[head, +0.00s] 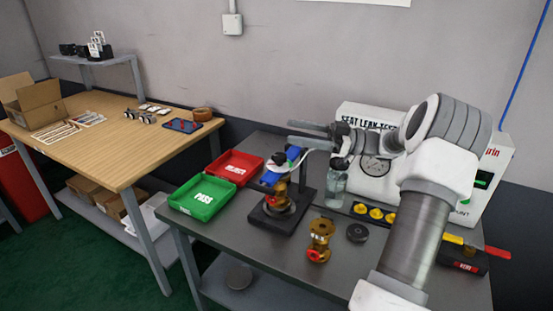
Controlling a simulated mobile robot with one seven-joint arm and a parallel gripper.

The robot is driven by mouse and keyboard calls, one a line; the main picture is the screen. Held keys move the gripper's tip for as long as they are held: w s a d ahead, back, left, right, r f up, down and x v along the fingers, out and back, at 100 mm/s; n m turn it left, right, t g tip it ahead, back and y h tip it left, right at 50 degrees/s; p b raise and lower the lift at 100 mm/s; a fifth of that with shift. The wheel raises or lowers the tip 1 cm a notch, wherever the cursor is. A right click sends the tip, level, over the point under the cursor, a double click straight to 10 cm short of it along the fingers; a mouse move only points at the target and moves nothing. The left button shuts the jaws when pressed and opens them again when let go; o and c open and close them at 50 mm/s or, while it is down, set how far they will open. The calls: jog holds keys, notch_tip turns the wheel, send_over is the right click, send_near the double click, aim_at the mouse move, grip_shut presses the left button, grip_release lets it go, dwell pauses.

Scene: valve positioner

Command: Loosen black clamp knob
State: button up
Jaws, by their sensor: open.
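A brass valve (278,190) stands in a dark test fixture (262,218) on the grey bench. Blue parts (270,178) sit at the top of the fixture. A small dark piece (280,158) beside the blue parts looks like the black clamp knob, but it is too small to be sure. My gripper (291,132) reaches in from the right above the fixture. Its fingers are open and point left, with nothing seen between them. They appear just above the dark piece, and I cannot tell whether they touch it.
A green PASS tray (203,211) and a red tray (250,179) lie left of the fixture. A second brass valve (320,232) and a dark disc (357,233) lie in front.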

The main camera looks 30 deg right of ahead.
jog(key=f+m+t+h, duration=0.1)
jog(key=t, duration=0.1)
jog(key=m+t+h+b, duration=0.5)
jog(key=m+h, duration=0.5)
jog(key=h, duration=0.5)
send_near(274, 154)
jog(key=w, duration=0.3)
jog(key=w+b, duration=0.1)
jog(key=w, duration=0.3)
jog(key=w+f+b, duration=0.1)
jog(key=w, duration=0.3)
jog(key=shift+w+d, duration=0.15)
jog(key=shift+w, duration=0.05)
jog(key=shift+y, duration=0.4)
grip_shut()
